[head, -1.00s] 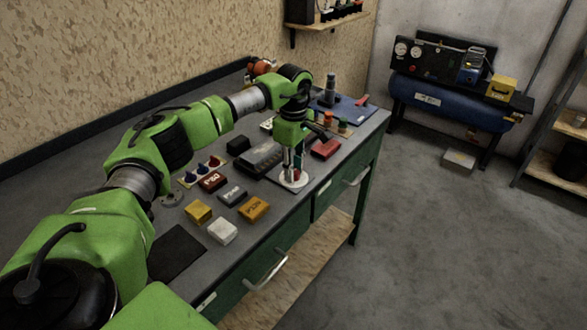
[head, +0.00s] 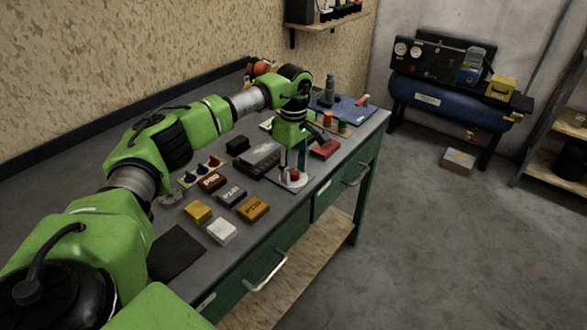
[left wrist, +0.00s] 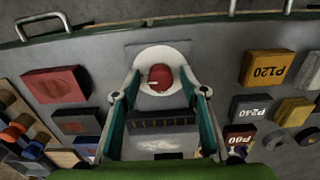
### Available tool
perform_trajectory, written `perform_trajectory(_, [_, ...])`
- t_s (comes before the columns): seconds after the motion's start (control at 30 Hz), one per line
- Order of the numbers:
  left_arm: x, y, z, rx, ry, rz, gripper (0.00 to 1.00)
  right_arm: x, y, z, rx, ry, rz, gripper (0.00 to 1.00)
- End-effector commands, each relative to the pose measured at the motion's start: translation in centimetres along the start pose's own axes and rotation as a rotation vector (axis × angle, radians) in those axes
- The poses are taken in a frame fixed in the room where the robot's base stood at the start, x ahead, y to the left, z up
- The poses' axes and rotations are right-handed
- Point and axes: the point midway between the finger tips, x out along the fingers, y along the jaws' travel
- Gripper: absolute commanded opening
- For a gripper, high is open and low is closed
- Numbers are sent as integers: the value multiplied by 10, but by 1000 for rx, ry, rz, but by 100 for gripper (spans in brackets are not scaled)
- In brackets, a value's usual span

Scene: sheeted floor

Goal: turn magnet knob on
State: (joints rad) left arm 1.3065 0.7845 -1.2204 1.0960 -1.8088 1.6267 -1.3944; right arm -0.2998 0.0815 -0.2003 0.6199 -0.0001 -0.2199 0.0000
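The magnet knob (left wrist: 160,77) is a small red round knob with a pale mark on its left side. It sits on a white round dial plate (left wrist: 180,58) near the front edge of the workbench. In the head view the knob (head: 295,173) shows beside my left fingers. My left gripper (left wrist: 160,74) is open and points down at the dial. Its two fingertips stand on either side of the knob, with a visible gap on both sides. My right gripper is in neither view.
Sanding blocks, including a yellow P120 block (head: 254,208) and a dark P240 block (head: 232,194), lie left of the dial. A red block (head: 324,149) lies to its right. Drawer handles (head: 266,272) stick out from the bench front.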

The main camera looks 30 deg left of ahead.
Motion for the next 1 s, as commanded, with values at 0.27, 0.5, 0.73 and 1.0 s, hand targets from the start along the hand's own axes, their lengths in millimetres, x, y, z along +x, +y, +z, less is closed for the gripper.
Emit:
perform_trajectory(0.27, [-3,0,-1,-2,1,1,40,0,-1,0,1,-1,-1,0])
perform_trajectory(0.5, [-39,1,-1,-2,1,5,40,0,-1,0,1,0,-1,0])
perform_trajectory(0.73, [-88,1,0,0,1,4,40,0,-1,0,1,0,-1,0])
perform_trajectory(1.0, [-118,1,0,0,0,0,40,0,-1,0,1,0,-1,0])
